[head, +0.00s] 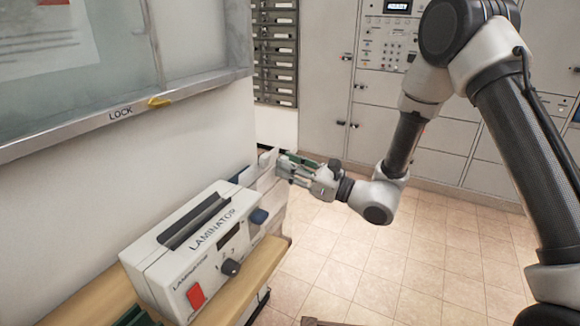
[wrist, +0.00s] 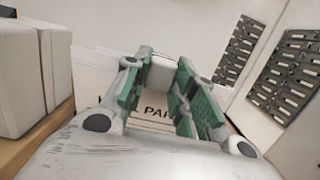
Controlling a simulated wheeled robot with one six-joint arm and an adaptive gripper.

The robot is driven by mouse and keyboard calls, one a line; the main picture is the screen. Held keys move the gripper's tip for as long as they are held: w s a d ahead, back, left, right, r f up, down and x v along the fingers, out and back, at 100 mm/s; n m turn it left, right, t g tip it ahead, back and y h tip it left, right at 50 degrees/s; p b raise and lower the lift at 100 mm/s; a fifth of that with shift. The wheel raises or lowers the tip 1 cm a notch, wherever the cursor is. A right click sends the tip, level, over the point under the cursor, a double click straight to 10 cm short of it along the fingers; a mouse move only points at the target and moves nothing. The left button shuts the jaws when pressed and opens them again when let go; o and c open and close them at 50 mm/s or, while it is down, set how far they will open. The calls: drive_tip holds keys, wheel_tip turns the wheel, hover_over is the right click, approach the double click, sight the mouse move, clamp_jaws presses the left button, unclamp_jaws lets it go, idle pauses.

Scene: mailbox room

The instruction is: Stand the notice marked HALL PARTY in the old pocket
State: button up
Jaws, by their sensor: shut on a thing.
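My gripper (head: 284,166) is just beyond the far end of the laminator, near the wall. In the wrist view its green-padded fingers (wrist: 160,78) are shut on a white notice (wrist: 150,105). An "H" and "PAR" show on the notice between and beside the fingers, which hide the rest of the wording. In the head view, pale sheet-like surfaces beside the fingertips are too small to tell apart. I cannot make out the old pocket for certain in either view.
The white laminator (head: 205,245) stands on a wooden shelf (head: 262,268) in front of the gripper. A glass notice case marked LOCK (head: 120,112) hangs above it. Mailbox slots (head: 275,55) and grey lockers (head: 330,90) stand behind.

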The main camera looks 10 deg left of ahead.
drive_tip(key=o, duration=1)
drive_tip(key=v, duration=1.2)
